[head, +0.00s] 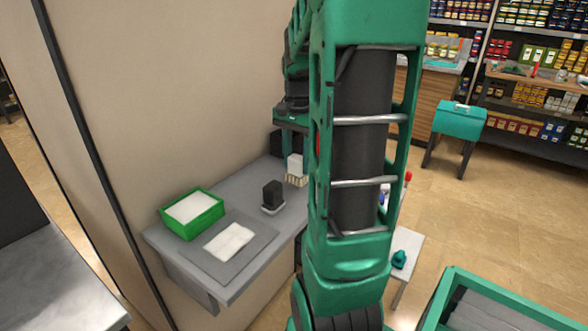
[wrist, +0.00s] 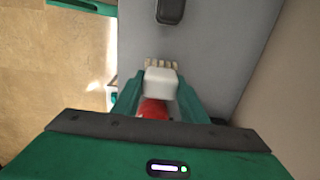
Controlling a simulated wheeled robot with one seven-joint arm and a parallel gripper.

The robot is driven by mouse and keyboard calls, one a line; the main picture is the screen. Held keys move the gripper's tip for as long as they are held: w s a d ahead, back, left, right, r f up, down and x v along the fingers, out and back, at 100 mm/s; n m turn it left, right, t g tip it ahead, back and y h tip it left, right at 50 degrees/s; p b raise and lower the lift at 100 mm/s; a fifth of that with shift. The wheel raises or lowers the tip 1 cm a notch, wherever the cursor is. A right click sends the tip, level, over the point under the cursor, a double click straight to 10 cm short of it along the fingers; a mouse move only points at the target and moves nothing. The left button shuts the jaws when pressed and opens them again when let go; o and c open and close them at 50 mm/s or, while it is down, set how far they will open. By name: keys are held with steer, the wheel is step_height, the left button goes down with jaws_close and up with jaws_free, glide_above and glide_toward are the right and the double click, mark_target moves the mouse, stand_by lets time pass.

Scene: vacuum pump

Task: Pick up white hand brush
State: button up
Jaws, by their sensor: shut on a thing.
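The white hand brush (head: 296,165) has a white block and pale bristles. In the head view it hangs below my gripper (head: 293,142), above the far part of the grey counter, with the bristles pointing down. In the wrist view the brush (wrist: 160,82) sits between the two green fingers of my gripper (wrist: 159,90), which are shut on it. Its bristles show beyond the fingertips. From these views I cannot tell how far it is above the counter. My arm hides part of the counter's right side in the head view.
On the grey counter (head: 228,283) stand a green tray (head: 192,213) with white contents, a white cloth (head: 229,242) on a dark mat (head: 193,254), and a black block on a pale base (head: 273,196). A wall rises behind. A dark object (head: 284,147) stands at the far end.

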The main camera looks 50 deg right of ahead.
steer(key=a+r, duration=0.2)
steer(key=a, duration=0.2)
steer(key=a+r, duration=0.6)
steer(key=a, duration=0.1)
steer(key=shift+s+a+r, duration=0.15)
steer(key=shift+a, duration=0.2)
